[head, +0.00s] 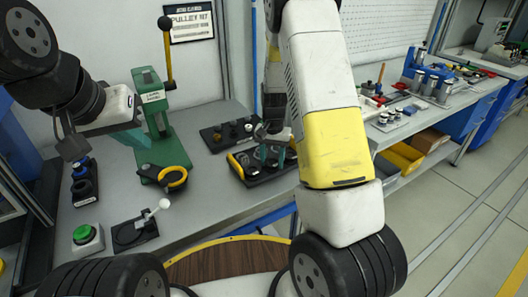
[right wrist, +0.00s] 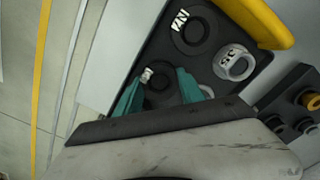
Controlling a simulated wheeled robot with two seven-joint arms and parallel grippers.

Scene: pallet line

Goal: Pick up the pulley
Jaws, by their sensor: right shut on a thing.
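My right gripper (head: 273,154) is down at the black tray with a yellow handle (head: 237,168) on the bench. In the right wrist view its two teal fingers (right wrist: 158,93) are on either side of a dark round part, which looks like the pulley (right wrist: 158,76), with a small pale label; the gripper is shut on it. The part is low at the tray; whether it touches the tray floor is unclear. My left gripper (head: 135,138) is in front of the green press (head: 150,103); its teal fingers are partly hidden, so its opening is unclear.
The tray also holds a dark ring (right wrist: 193,27) and a grey ring (right wrist: 235,62). A second black tray (head: 222,137) stands behind. A green button (head: 83,232) and a white-knobbed lever (head: 135,232) stand at the front left.

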